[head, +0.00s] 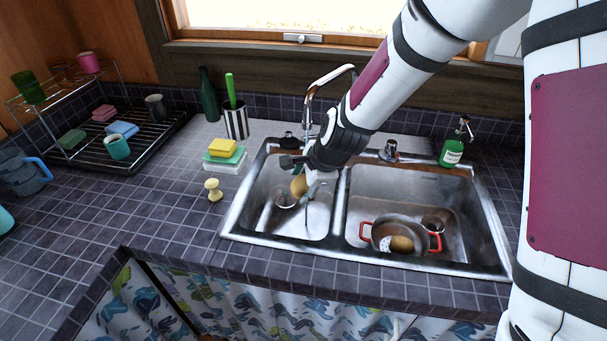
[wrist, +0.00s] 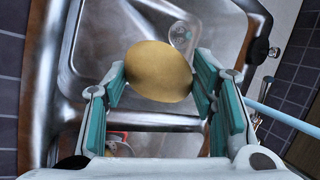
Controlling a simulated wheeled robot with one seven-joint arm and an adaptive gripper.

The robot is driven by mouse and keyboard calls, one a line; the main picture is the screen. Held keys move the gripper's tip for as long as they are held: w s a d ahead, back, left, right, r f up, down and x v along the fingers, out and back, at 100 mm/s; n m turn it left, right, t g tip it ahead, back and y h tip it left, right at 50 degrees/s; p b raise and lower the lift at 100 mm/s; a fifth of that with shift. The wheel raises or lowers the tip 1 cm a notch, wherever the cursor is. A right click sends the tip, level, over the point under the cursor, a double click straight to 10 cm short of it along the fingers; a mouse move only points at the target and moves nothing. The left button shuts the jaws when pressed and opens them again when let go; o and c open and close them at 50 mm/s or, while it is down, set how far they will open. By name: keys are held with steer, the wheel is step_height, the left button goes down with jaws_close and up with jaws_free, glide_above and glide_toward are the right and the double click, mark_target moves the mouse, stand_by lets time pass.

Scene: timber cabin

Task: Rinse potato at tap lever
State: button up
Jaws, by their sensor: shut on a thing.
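My gripper (head: 305,178) reaches down over the left basin (head: 262,222) of the steel sink. It is shut on a yellow-brown potato (head: 298,186), which also shows between the teal finger pads in the wrist view (wrist: 159,70). The potato is above the basin floor. The chrome tap (head: 310,98) arches behind my gripper, and its spout end is partly hidden by my arm. A tap lever (head: 391,150) stands behind the right basin, and a dark one (head: 288,140) stands behind the left. I cannot tell whether water runs.
A red-handled pot (head: 385,222) with another potato (head: 402,243) sits in the right basin (head: 455,195). A green soap bottle (head: 452,152) stands behind right. Sponges (head: 222,148), a brush (head: 213,190) and a dish rack (head: 130,140) are to the left. The front left counter is clear.

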steer(key=shift+s+a+p, duration=0.1)
steer(key=shift+s+p, duration=0.8)
steer(key=shift+s, duration=1.2)
steer(key=s+r+p, duration=0.4)
steer(key=s, duration=0.1)
steer(key=shift+a+p, duration=0.2)
steer(key=shift+p, duration=0.15)
steer(key=shift+w, duration=0.1)
stand_by(0.5)
